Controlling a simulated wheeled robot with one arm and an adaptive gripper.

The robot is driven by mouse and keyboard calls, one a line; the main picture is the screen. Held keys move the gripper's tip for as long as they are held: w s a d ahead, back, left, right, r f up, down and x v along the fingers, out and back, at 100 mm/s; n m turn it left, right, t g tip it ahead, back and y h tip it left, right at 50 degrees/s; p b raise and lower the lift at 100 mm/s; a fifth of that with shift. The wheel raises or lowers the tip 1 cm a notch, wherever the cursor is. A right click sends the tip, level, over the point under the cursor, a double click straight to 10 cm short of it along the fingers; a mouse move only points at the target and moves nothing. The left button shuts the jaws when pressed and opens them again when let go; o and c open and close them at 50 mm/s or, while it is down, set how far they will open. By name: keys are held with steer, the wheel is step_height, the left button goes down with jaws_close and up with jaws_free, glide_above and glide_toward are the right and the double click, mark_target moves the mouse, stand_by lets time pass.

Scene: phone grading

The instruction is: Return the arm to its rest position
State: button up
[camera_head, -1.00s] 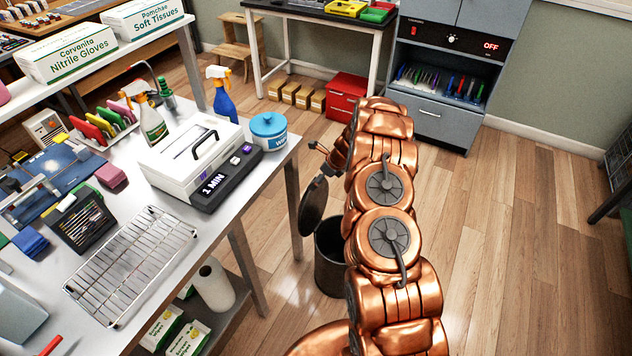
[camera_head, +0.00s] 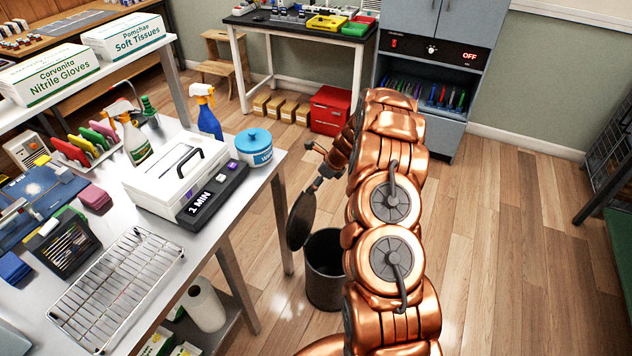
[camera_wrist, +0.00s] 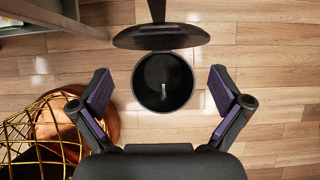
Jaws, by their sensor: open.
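My copper arm rises at the right of centre in the head view, folded, with its end on the far left side of the arm. My gripper (camera_wrist: 160,108) is open in the wrist view, its two purple-padded fingers wide apart and nothing between them. Below it stands a dark round bin (camera_wrist: 178,72) with its lid (camera_wrist: 160,37) raised; a small pale item lies inside. In the head view the same bin (camera_head: 322,275) stands on the floor beside the table, partly behind my arm. The gripper's fingers are mostly hidden there.
The white table (camera_head: 217,239) at left holds a wire rack (camera_head: 118,283), a white box with a "1 MIN" display (camera_head: 180,178), a wipes tub (camera_head: 254,147) and spray bottles. A grey cabinet (camera_head: 453,75) stands behind. The wooden floor at right is clear.

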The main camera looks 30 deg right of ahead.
steer(key=shift+r, duration=0.1)
steer(key=s+a+r+n+g+y, duration=0.1)
steer(key=s+a+r+n, duration=0.1)
steer(key=a+r+n, duration=0.35)
steer(key=s+a+r+n, duration=0.2)
steer(key=a+r, duration=0.5)
steer(key=a, duration=0.1)
steer(key=s+a+r+n+g, duration=0.3)
steer(key=s+a+r+n, duration=0.5)
steer(key=s, duration=0.3)
steer(key=s+r+n+g+h, duration=0.1)
steer(key=s+n, duration=0.3)
steer(key=s, duration=0.6)
steer(key=s+a+r+n+h, duration=0.1)
steer(key=s+n, duration=0.4)
steer(key=s, duration=0.6)
steer(key=s+a+r+n+g+h, duration=0.1)
steer(key=s+r+n, duration=0.3)
steer(key=s, duration=0.7)
steer(key=shift+s+a+r+g+h, duration=0.15)
steer(key=shift+r+g+h, duration=0.15)
steer(key=shift+r+h, duration=0.3)
